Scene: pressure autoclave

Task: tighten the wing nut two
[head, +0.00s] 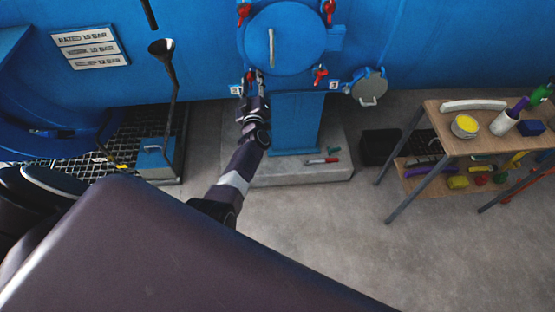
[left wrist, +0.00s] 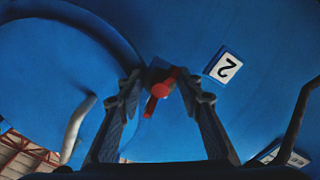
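The round blue door (head: 285,38) of the blue vessel has red wing nuts around its rim. Wing nut two (left wrist: 160,90) is red and sits beside the label "2" (left wrist: 224,66) in the left wrist view. My left gripper (head: 254,76) reaches up to the door's lower left edge in the head view, covering most of this nut. In the left wrist view my left gripper (left wrist: 162,80) is open, with one finger on each side of the nut. Whether a finger touches it is unclear. My right gripper is not in view.
Other red wing nuts sit at the lower right (head: 320,75), upper left (head: 244,12) and upper right (head: 328,10). A table (head: 440,125) with tools stands right.

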